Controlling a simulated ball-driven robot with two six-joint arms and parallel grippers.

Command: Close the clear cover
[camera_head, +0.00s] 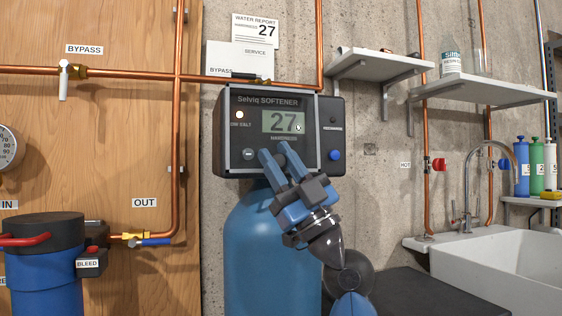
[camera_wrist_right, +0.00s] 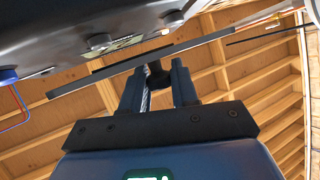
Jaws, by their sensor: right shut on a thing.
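The softener's dark control head (camera_head: 335,110) sits on a blue tank (camera_head: 262,250), with a lit display (camera_head: 284,122) reading 27. The clear cover (camera_head: 317,105) is hard to make out in the head view; a thin pale outline surrounds the panel face. In the right wrist view its edge looks like a long grey strip (camera_wrist_right: 215,39), apart from the panel with its knobs (camera_wrist_right: 101,42). My right gripper (camera_head: 273,150) is at the panel's lower middle, its fingers shut on a small dark part (camera_wrist_right: 157,74) at the cover's edge. My left gripper is not in view.
Copper pipes (camera_head: 178,120) run up the wooden board at left, beside a blue filter housing (camera_head: 42,265). A white sink (camera_head: 500,265) and shelves (camera_head: 478,90) are at right. A dark box-like top (camera_head: 430,295) lies low, right of the tank.

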